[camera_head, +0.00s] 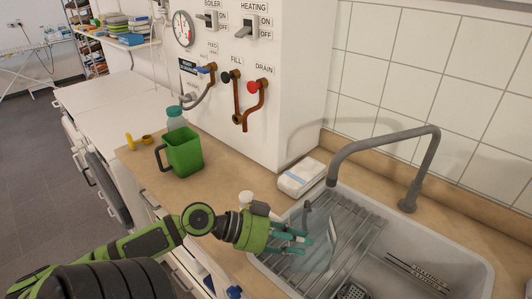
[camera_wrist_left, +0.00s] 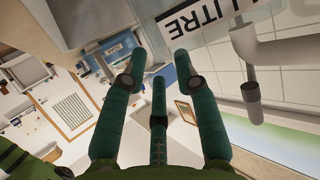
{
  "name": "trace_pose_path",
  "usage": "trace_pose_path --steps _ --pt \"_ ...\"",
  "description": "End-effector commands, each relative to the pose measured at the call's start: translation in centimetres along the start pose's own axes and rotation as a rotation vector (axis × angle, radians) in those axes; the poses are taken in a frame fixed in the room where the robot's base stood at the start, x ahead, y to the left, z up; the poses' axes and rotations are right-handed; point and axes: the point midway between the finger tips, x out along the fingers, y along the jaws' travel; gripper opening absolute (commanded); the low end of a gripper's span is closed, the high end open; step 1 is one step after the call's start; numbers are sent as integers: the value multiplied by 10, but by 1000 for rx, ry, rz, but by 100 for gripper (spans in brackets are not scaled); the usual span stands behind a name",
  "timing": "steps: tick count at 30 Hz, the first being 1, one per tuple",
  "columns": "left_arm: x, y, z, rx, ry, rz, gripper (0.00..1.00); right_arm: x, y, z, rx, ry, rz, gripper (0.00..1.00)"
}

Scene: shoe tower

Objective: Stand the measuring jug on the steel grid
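A clear, see-through measuring jug (camera_head: 320,257) shows faintly at the steel grid (camera_head: 352,238), which lies across the left part of the sink. I cannot tell whether its base rests fully on the grid. My left gripper (camera_head: 304,240) reaches in from the left over the sink, with its teal fingers beside the jug. In the left wrist view the fingers (camera_wrist_left: 158,75) stand apart with nothing visibly clamped between them. A black-and-white label reading "LITRE" (camera_wrist_left: 205,22) shows beyond the fingertips, at the top. My right gripper is not in view.
A grey tap (camera_head: 388,140) arches over the sink (camera_head: 455,262). A green jug (camera_head: 183,152), a teal-capped bottle (camera_head: 176,118) and a yellow item (camera_head: 138,141) stand on the counter at left.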

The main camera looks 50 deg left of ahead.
Motion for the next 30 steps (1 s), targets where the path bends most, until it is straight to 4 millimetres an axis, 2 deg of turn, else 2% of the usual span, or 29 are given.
trace_pose_path --steps 9,15,30 --pt "-51 0 1 1 0 -2 30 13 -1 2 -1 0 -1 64" --pt "-70 0 0 1 0 0 30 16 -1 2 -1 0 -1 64" --pt "-76 0 0 3 0 1 30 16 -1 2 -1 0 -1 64"
